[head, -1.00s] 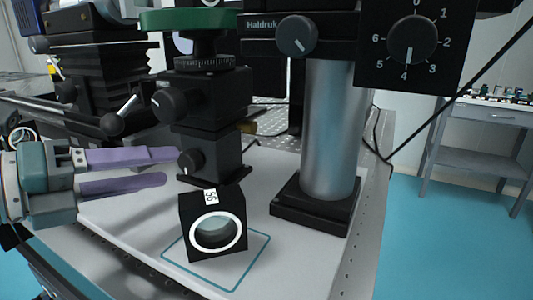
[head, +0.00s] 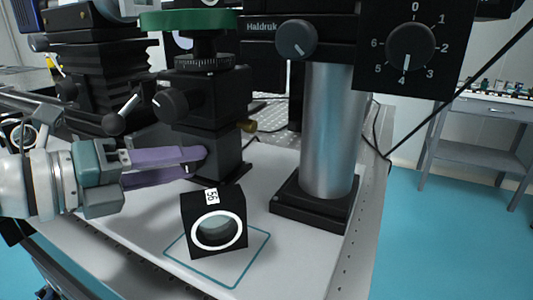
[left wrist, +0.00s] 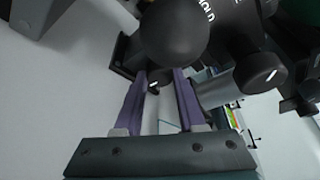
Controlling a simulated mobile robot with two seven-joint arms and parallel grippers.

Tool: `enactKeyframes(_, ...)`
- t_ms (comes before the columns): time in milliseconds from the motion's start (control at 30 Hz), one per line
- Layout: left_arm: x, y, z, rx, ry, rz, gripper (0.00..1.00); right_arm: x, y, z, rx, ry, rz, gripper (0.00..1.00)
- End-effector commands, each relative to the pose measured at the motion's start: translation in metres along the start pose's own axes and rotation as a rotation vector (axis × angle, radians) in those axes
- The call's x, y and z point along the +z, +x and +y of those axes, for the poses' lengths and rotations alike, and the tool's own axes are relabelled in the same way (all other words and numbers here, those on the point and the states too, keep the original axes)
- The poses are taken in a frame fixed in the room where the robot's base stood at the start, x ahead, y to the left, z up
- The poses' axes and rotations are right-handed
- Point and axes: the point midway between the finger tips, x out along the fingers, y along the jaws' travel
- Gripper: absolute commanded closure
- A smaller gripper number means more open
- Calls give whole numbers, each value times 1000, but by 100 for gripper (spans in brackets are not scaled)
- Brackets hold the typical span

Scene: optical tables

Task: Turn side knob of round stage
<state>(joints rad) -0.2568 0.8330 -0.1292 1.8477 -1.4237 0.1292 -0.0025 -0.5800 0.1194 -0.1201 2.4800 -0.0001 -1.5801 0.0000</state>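The round stage (head: 190,20) has a green top over a knurled ring and stands on a black block at the centre left of the head view. An upper side knob (head: 170,102) with a white mark faces me. A lower side knob (head: 188,168) is partly hidden by the purple fingers of my left gripper (head: 194,162). In the left wrist view, my left gripper (left wrist: 160,76) is open, its fingers on either side of a dark knob (left wrist: 154,86) with a white mark. Contact cannot be made out. My right gripper is not in view.
A black cube (head: 213,222) labelled 56 with a round window stands in a teal outline in front of the stage. A thick metal post (head: 328,130) on a black base rises to the right. A numbered dial (head: 410,45) is at upper right.

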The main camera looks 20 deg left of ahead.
Motion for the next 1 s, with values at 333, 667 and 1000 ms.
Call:
enactKeyframes(333, 0, 0, 0, 0, 0, 0, 100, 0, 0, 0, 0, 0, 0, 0)
enactKeyframes(667, -1, 0, 1, -31, -76, 0, 100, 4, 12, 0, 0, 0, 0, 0)
enactKeyframes(1000, 0, 0, 0, -31, -76, 0, 48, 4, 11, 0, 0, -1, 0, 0)
